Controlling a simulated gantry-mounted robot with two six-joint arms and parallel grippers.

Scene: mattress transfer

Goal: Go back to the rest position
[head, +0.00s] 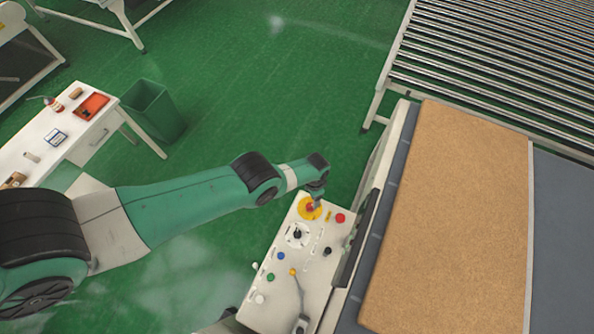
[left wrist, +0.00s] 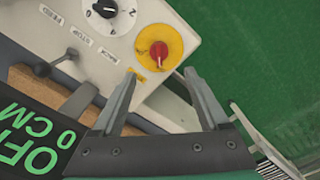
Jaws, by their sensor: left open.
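My left gripper (head: 317,194) is over the far end of the white control panel (head: 279,300) in the head view. In the left wrist view its two fingers (left wrist: 158,85) are apart with nothing between them. A red knob on a yellow disc (left wrist: 158,50) lies just beyond the fingertips there. The same yellow disc (head: 304,209) shows in the head view, partly covered by the gripper. I cannot tell whether the gripper touches it. My right gripper is not in view.
A brown mattress (head: 455,200) lies on a grey surface right of the panel. A roller conveyor (head: 490,60) is at the top right. A white table (head: 50,165) and green bin (head: 152,108) stand at the left. Green floor lies open between.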

